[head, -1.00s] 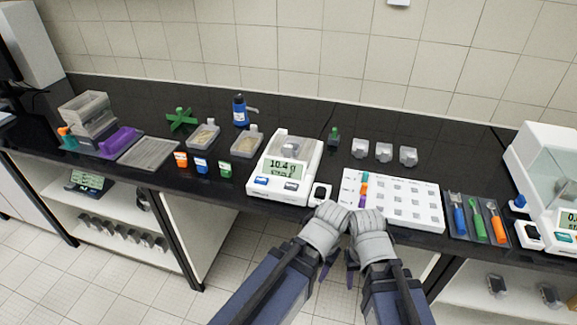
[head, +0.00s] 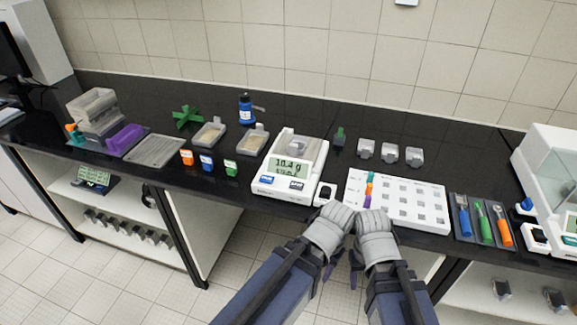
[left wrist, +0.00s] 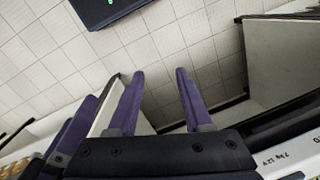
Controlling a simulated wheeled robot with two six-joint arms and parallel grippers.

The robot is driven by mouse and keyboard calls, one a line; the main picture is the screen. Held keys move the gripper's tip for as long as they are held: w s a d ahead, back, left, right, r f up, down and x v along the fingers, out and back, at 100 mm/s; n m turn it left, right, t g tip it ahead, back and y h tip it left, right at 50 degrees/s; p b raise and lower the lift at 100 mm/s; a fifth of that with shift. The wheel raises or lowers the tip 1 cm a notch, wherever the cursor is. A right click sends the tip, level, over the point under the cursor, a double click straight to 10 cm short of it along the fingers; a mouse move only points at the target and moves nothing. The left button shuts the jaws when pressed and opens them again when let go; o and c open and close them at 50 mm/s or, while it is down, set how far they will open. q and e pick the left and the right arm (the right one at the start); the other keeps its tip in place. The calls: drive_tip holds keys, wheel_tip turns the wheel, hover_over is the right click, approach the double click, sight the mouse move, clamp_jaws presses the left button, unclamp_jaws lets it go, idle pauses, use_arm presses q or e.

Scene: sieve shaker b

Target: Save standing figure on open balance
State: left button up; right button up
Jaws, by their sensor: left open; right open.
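The open balance (head: 283,189) is a white unit near the middle of the bench. Its lit display (head: 289,167) seems to read 10.4 g, and a grey piece (head: 297,148) sits on its pan. Two dark blue keys are on its front. A small white device with a dark top (head: 325,193) stands at its right. My left gripper (head: 329,270) and right gripper (head: 356,275) hang side by side below the bench's front edge, partly hidden by my wrists. In the left wrist view the left fingers (left wrist: 160,75) are apart and empty, over the floor.
A white grid board (head: 420,221) and a tool tray (head: 466,239) lie to the right. An enclosed balance (head: 545,170) stands at the far right. Small coloured jars (head: 207,163) and trays (head: 208,136) are to the left. Open shelves (head: 130,215) are under the bench.

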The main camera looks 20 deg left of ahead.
idle(0.3)
use_arm(q)
clamp_jaws()
idle(0.3)
idle(1.2)
